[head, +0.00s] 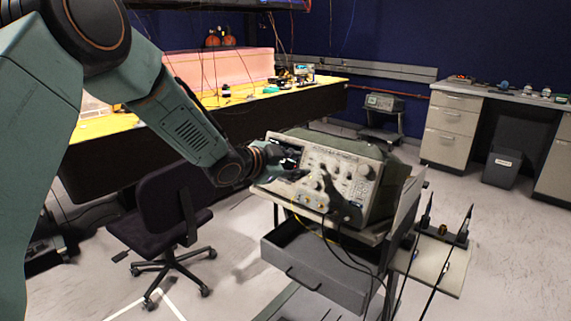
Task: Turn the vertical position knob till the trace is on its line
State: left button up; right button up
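The oscilloscope (336,160) stands on a cart, its knob-covered front panel facing me. My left arm comes in from the left, and my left gripper (298,168) is at the upper left part of the panel, in front of the screen. It hides part of the dark screen (287,150) and some of the controls beside it. The fingers are small and blend with the panel, so I cannot tell whether they touch a knob or how far apart they are. The vertical position knob cannot be singled out. The trace and its line cannot be read. My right gripper is not in view.
The cart has an open grey drawer (318,274) below the oscilloscope and a side shelf (436,262) with cables and probes. A dark office chair (165,218) stands at left. A yellow-topped bench (225,101) is behind.

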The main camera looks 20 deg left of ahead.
pick_arm(q)
jog(key=v, duration=0.4)
dwell(0.5)
jog(key=s+d+f+n+g+y, duration=0.25)
jog(key=s+f+n, duration=0.35)
jog(key=s+f, duration=0.5)
jog(key=s+d+f+n+g+y, duration=0.1)
jog(key=s+f+n+g, duration=0.2)
jog(key=s+f+n, duration=0.75)
jog(key=s+f+m+g, duration=0.1)
jog(key=s+f+g, duration=0.1)
jog(key=s+f, duration=0.3)
jog(key=s+f+m+g+y, duration=0.1)
jog(key=s+f+g, duration=0.2)
jog(key=s, duration=0.8)
jog(key=s+f+m+g+b, duration=0.1)
jog(key=s+f+m+g, duration=0.1)
jog(key=s+f, duration=0.5)
jog(key=shift+s+f, duration=0.3)
jog(key=shift+s, duration=0.8)
